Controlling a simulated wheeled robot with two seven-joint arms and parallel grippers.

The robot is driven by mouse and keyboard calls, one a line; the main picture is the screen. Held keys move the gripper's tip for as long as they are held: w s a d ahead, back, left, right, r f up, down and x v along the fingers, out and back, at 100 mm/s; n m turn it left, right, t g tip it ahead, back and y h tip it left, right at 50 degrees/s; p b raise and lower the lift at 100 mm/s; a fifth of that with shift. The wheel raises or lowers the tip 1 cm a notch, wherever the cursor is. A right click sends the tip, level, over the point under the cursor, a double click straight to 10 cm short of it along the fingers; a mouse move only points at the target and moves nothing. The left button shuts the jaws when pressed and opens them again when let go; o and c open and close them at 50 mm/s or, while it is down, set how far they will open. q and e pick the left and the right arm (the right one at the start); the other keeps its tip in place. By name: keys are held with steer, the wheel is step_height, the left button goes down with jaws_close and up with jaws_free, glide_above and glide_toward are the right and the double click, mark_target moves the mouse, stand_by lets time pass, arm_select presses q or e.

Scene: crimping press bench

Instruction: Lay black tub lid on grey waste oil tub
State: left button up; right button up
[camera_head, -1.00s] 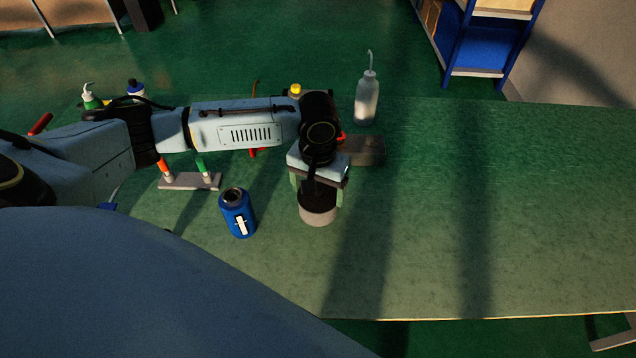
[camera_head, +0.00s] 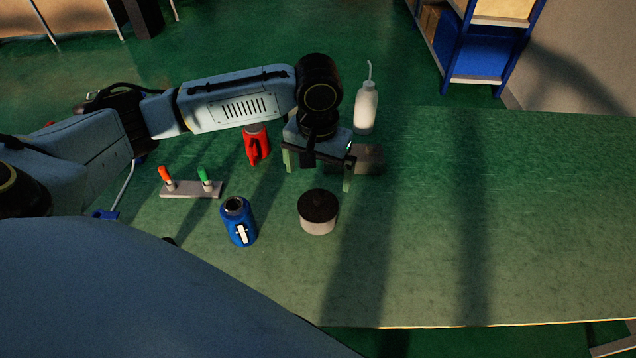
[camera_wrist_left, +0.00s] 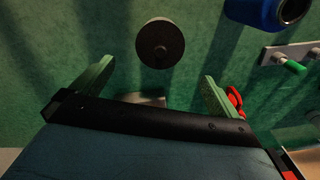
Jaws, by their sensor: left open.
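The grey waste oil tub (camera_head: 318,226) stands upright on the green bench, in the middle of the head view. The black tub lid (camera_head: 318,204) lies on top of it and covers its mouth; a small knob shows at the lid's centre. In the left wrist view the lid (camera_wrist_left: 160,43) appears as a dark round disc. My left gripper (camera_head: 317,177) is open and empty, with green fingers spread. It is above and behind the tub, apart from the lid. My right gripper is not in view.
A blue bottle (camera_head: 239,222) stands left of the tub. A bar with an orange and a green pin (camera_head: 191,190) lies farther left. A red object (camera_head: 256,145), a dark block (camera_head: 368,160) and a white squeeze bottle (camera_head: 366,108) are behind. The bench's right side is clear.

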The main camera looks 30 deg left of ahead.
arm_select(q)
step_height(320, 180, up, 4)
steer(key=shift+r+p, duration=0.1)
steer(key=shift+p, duration=0.2)
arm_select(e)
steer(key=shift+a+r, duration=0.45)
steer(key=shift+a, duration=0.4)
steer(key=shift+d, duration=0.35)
